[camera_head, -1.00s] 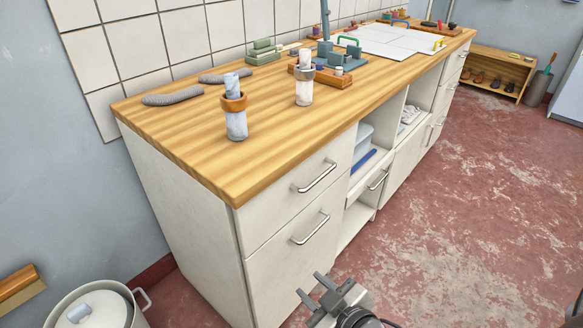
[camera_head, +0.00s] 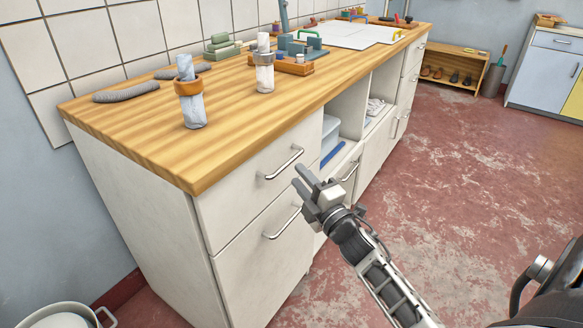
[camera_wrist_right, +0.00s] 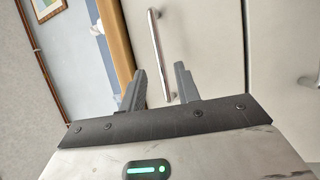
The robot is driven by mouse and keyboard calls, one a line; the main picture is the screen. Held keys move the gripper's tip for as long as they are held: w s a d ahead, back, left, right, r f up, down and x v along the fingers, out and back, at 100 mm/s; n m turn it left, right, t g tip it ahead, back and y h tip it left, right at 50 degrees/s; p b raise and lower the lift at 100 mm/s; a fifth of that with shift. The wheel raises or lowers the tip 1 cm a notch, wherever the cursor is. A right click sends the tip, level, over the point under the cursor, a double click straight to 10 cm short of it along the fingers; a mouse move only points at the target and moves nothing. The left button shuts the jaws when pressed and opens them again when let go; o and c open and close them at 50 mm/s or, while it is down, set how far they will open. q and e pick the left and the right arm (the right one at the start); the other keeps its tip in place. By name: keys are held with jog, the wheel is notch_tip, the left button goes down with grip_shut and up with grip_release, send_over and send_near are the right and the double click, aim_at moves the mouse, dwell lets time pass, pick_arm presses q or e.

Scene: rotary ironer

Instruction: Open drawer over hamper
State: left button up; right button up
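The white counter's near end has an upper drawer (camera_head: 245,190) right under the worktop, with a silver bar handle (camera_head: 284,163). It is closed. Below it is a larger closed front (camera_head: 262,262) with its own bar handle (camera_head: 283,223); I cannot tell whether this is the hamper. My right gripper (camera_head: 304,180) is open and empty, just in front of the upper drawer's handle. In the right wrist view, that handle (camera_wrist_right: 157,50) lies ahead, in line with the gap between the fingers (camera_wrist_right: 163,82). The lower handle (camera_wrist_right: 309,81) shows at the right edge. My left gripper is not seen.
The wooden worktop (camera_head: 150,135) holds two jars, grey rolls and small parts. Open shelves (camera_head: 345,125) adjoin the drawers on the right. A white pot (camera_head: 55,316) stands on the floor at lower left. The red floor (camera_head: 460,180) is clear to the right.

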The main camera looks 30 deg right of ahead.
jog(key=shift+w+r, duration=0.2)
jog(key=shift+w, duration=0.95)
jog(key=shift+w+r, duration=0.2)
jog(key=shift+w, duration=0.9)
grip_shut()
jog(key=shift+s, duration=0.15)
